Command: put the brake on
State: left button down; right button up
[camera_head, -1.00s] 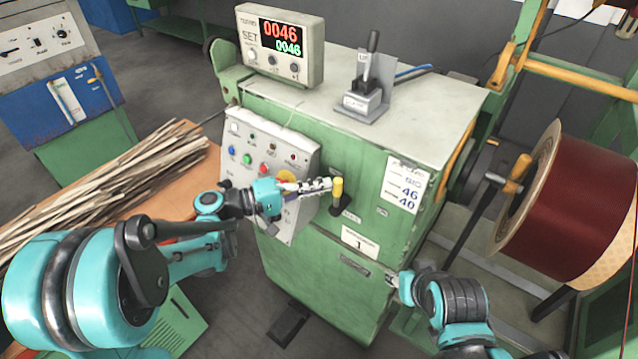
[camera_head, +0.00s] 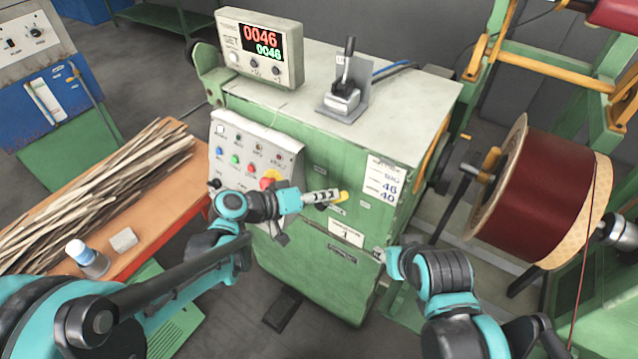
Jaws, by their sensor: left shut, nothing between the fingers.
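The green winding machine (camera_head: 325,235) stands in the middle. A short lever with a yellow grip (camera_head: 342,196) is on its front face, right of the control panel. My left gripper (camera_head: 322,197) is shut and empty, with its fingertips at the lever, hiding most of it. Only the yellow end shows past the fingers, pointing right; I cannot tell whether they touch. My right gripper (camera_head: 382,254) is low by the machine's front right edge, and its fingers are too small to read. Another lever with a black handle (camera_head: 347,62) stands upright on the machine top.
The control panel (camera_head: 250,160) is behind my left wrist. A dark red wire spool (camera_head: 540,195) is at the right. An orange table (camera_head: 170,222) with wooden strips (camera_head: 100,185) is at the left.

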pick_arm(q)
jog(key=shift+s+d+f+m+t+y, duration=0.15)
jog(key=shift+s+d+f+m+y, duration=0.15)
jog(key=shift+d+m, duration=0.1)
jog(key=shift+s+d+f+m+t+y, duration=0.15)
jog(key=shift+s+d+m+y, duration=0.05)
jog(key=shift+d+m+y, duration=0.15)
jog(key=shift+s+d+f, duration=0.2)
jog(key=shift+d+f, duration=0.15)
pick_arm(e)
jog(key=shift+r, duration=0.1)
